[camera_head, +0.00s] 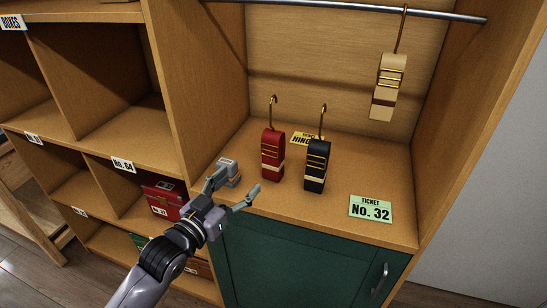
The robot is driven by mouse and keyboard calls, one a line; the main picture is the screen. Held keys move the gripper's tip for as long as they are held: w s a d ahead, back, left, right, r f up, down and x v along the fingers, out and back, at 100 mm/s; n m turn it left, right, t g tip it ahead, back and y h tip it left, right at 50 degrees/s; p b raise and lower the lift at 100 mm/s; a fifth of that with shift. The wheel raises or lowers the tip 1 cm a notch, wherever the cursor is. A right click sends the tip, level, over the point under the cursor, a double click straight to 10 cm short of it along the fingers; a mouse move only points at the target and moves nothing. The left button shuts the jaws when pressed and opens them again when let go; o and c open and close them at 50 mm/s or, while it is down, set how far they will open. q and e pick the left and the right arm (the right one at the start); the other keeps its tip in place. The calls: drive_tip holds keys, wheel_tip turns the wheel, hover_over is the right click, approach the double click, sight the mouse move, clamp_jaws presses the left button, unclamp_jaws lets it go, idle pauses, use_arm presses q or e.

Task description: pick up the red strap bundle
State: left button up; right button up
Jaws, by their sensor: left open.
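The red strap bundle (272,157) stands upright on the wooden cabinet top (372,172), with gold bands, a pale band low down and a brass hook on top. My left gripper (233,190) is open and empty, in front of the red bundle and to its left in the picture, apart from it. A black strap bundle (317,168) with a brass hook stands close to the right of the red one. My right gripper is not in view.
A tan strap bundle (388,87) hangs from a metal rail (350,10). A green ticket marked No. 32 (371,208) lies at right, and a yellow ticket (303,139) lies behind the bundles. Shelves (100,130) stand at left.

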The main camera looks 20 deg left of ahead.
sight(269, 152)
use_arm(q)
drive_tip(key=p+x, duration=0.2)
drive_tip(key=x, duration=0.9)
drive_tip(key=shift+d+r, duration=0.1)
drive_tip(key=shift+f+p+x, duration=0.2)
drive_tip(key=shift+p+x, duration=0.15)
drive_tip(key=shift+x, duration=1.2)
drive_tip(key=shift+f+p+x, duration=0.25)
drive_tip(key=shift+p+x, duration=0.05)
drive_tip(key=shift+x, duration=1.25)
drive_tip(key=shift+s, duration=0.1)
drive_tip(key=shift+c, duration=0.4)
drive_tip(key=c, duration=1.4)
